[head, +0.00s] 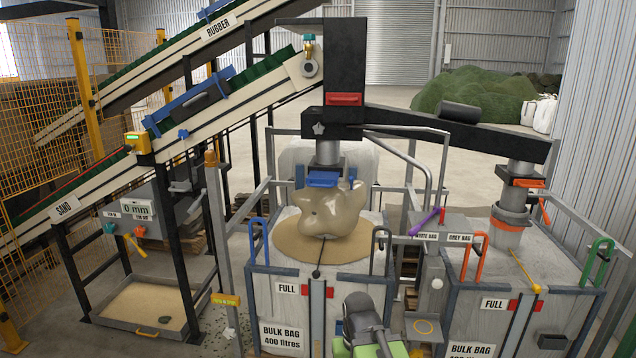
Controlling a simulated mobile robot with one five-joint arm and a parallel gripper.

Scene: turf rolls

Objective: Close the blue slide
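The blue slide (323,179) sits across the foot of the grey central spout, below the dark upright housing. A tan, bulging, glossy mass (332,210) hangs right under it, over a heap of sand (300,242) filling the left bulk bag (282,330). How far the slide is pushed in cannot be told. My gripper (362,312), dark and rounded above a green part of my arm, is at the bottom centre. It is well below the slide and apart from it in the picture. Its fingers cannot be made out.
A red slide (344,99) is on the upright housing, and an orange slide (529,183) is on the right spout. Grey posts and rails, a purple lever (424,222), and blue, green and orange hooks surround the bags. Sand and rubber conveyors rise from the left.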

